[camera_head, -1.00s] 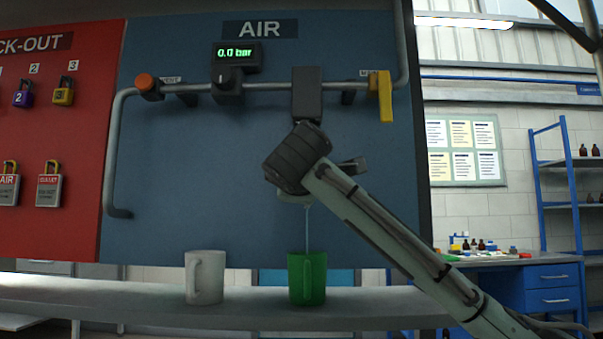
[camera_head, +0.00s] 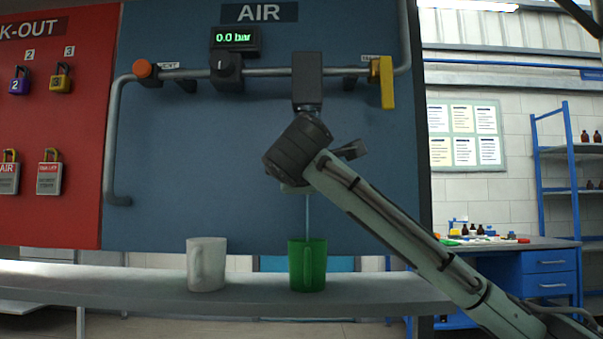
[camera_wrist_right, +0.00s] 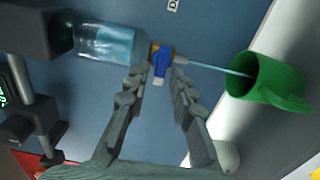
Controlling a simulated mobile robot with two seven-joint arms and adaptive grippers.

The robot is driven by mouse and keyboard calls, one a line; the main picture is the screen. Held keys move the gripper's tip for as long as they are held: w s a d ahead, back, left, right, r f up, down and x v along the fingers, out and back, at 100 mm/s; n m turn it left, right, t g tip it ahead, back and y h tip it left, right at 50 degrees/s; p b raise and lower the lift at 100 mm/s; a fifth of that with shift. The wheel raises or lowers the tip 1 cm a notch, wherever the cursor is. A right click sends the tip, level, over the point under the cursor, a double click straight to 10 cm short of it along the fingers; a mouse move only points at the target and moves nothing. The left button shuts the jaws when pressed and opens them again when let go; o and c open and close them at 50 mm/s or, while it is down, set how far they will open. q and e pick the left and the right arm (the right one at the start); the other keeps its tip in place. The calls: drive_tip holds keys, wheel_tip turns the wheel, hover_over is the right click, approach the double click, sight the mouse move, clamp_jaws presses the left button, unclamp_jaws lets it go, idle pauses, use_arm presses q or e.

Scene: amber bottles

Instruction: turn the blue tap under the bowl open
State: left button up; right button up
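The blue tap (camera_wrist_right: 161,66) sits at the end of the clear bowl (camera_wrist_right: 108,42), which holds pale blue liquid, in the right wrist view. A thin stream runs from its spout into the green mug (camera_wrist_right: 268,82), which also shows on the shelf in the head view (camera_head: 307,266). My right gripper (camera_wrist_right: 159,80) is open, with one finger on each side of the tap handle; I cannot tell whether either touches it. In the head view my right wrist hides the tap and bowl. My left gripper is in neither view.
A white mug (camera_head: 206,265) stands left of the green mug on the grey shelf (camera_head: 120,287). Behind is the blue AIR panel (camera_head: 180,170) with a pipe, an orange knob (camera_head: 142,69) and a yellow lever (camera_head: 387,82). The shelf between the mugs is clear.

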drive_tip(key=shift+o, duration=0.2)
drive_tip(key=s, duration=1.2)
idle(0.4)
